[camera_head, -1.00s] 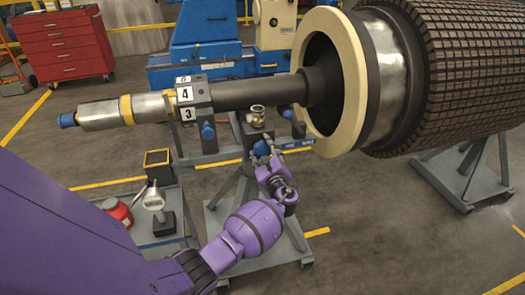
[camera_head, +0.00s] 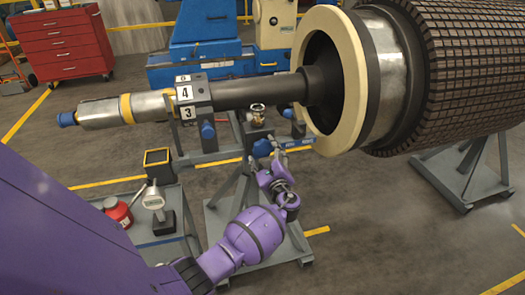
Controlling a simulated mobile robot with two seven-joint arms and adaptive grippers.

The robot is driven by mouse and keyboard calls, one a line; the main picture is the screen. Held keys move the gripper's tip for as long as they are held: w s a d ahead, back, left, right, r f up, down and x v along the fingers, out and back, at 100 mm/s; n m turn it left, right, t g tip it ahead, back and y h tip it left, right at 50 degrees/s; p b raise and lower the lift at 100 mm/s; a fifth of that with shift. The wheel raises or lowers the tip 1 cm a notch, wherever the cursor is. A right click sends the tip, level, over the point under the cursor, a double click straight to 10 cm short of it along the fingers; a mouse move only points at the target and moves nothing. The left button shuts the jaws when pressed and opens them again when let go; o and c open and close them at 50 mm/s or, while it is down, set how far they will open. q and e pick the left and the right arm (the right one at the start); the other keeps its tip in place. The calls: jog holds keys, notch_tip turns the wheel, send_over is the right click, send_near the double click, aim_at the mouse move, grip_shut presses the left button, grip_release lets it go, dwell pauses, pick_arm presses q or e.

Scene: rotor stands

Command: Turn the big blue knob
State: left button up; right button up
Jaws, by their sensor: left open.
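A blue knob (camera_head: 262,148) sits on the grey stand under the rotor shaft, just below a small brass fitting. Another blue knob (camera_head: 208,131) is further left on the shaft support with the number plates, and a smaller blue part (camera_head: 287,113) shows to the right. I cannot tell for sure which one is the big one. My left gripper (camera_head: 279,156) is open and empty, with its fingers close to the first knob, at its right and lower side. I cannot tell whether they touch it. My right gripper is not in view.
The large rotor (camera_head: 465,70) with its cream ring (camera_head: 333,130) hangs over the right side, and its shaft (camera_head: 245,93) runs left above my gripper. A grey cart (camera_head: 165,245) with a gauge and a red can stands at the lower left. Open floor lies at the lower right.

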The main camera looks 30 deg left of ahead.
pick_arm(q)
jog(key=v, duration=1)
jog(key=shift+a, duration=0.1)
